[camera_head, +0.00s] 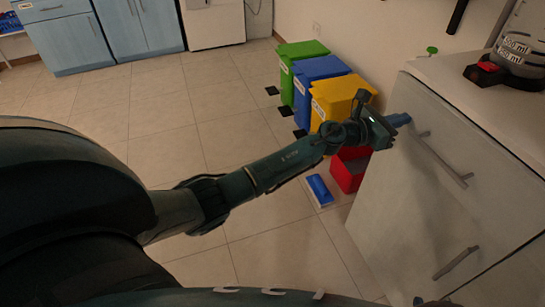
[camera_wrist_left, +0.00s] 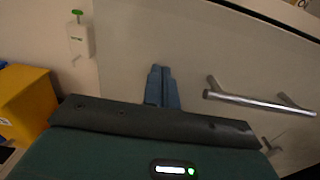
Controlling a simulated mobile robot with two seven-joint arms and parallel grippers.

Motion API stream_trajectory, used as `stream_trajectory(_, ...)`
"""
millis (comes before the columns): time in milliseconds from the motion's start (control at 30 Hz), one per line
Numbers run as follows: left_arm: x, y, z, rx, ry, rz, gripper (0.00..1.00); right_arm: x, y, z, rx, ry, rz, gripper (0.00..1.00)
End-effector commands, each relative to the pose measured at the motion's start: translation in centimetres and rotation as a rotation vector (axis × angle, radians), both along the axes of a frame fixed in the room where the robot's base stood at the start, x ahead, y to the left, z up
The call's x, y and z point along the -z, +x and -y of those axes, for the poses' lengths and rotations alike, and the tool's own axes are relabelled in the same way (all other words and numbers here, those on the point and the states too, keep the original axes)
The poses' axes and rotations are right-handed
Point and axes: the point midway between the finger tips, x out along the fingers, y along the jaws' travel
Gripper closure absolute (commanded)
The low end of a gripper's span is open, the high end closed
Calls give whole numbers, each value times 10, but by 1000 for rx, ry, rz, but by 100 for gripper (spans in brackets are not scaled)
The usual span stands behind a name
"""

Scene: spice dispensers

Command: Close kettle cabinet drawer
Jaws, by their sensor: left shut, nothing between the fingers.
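The cabinet (camera_head: 425,190) with pale drawer fronts stands at the right in the head view. Its upper drawer (camera_head: 470,150) has a long metal bar handle (camera_head: 445,160) and looks flush with the cabinet front. My left gripper (camera_head: 402,120) is at the far end of this drawer front, beyond the handle. In the left wrist view its blue fingers (camera_wrist_left: 162,88) are together and empty, pointing at the pale panel, left of the handle (camera_wrist_left: 260,100). I cannot tell whether the fingertips touch the panel. My right gripper is not in view.
A kettle-like appliance (camera_head: 515,60) with a red part stands on the countertop. Green (camera_head: 300,65), blue (camera_head: 318,85) and yellow (camera_head: 338,98) bins stand along the wall. A red crate (camera_head: 347,172) and a blue-and-white object (camera_head: 320,190) lie on the floor. Floor at left is clear.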

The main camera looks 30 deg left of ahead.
Motion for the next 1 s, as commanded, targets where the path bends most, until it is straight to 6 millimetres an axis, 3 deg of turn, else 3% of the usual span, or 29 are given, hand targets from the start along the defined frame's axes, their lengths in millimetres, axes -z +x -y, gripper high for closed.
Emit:
stream_trajectory(300, -1, 11, 7, -1, -2, 2, 100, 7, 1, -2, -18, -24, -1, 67)
stream_trajectory(1000, -4, 12, 5, -4, -5, 7, 100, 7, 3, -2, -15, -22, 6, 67)
